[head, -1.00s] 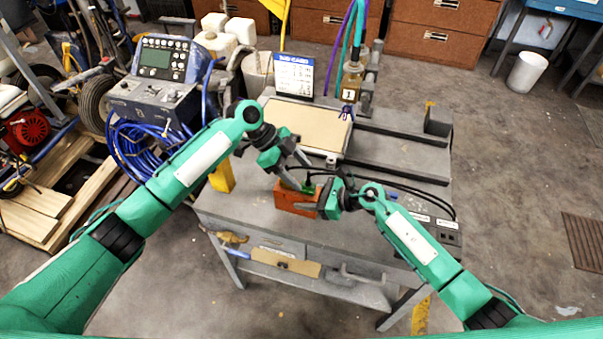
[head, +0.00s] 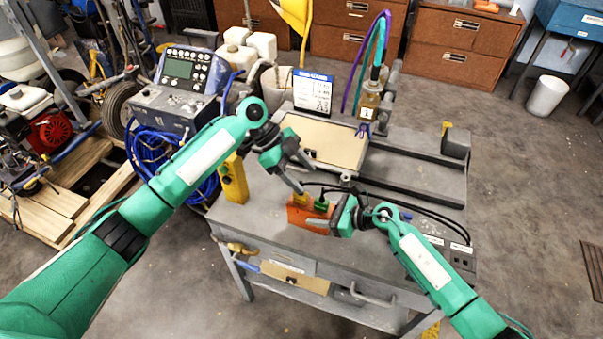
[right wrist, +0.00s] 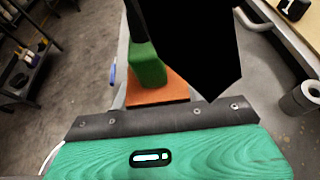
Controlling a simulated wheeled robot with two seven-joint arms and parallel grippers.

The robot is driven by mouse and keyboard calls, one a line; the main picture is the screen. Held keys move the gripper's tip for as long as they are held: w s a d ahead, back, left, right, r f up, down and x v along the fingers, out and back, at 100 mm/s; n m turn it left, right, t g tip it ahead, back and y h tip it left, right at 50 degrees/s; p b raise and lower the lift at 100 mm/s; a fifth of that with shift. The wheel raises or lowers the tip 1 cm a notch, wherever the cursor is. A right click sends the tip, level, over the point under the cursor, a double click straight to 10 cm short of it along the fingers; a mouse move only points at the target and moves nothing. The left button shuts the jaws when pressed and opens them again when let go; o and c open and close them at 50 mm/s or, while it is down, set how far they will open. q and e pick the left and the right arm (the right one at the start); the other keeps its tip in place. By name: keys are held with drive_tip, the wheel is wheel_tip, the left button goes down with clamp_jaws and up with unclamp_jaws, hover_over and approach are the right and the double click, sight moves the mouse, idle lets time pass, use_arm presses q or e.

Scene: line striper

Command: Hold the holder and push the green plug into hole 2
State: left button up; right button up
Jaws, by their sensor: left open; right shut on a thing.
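The orange holder (head: 299,219) sits near the front of the grey cart's top. It also shows in the right wrist view (right wrist: 172,90). The green plug (head: 321,204) stands upright at the holder's top, a dark cable leading from it; in the right wrist view the green plug (right wrist: 147,66) is beside a large black finger. How deep it sits is hidden. A small yellow piece (head: 301,199) shows left of it. My right gripper (head: 328,221) is shut on the holder from the right. My left gripper (head: 301,179) is open just above and left of the plug.
The cart top (head: 261,205) is bare to the left of the holder. A yellow block (head: 235,180) stands at its left edge. Black cables run right of the holder.

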idle(0.3)
drive_tip(key=o, duration=1.4)
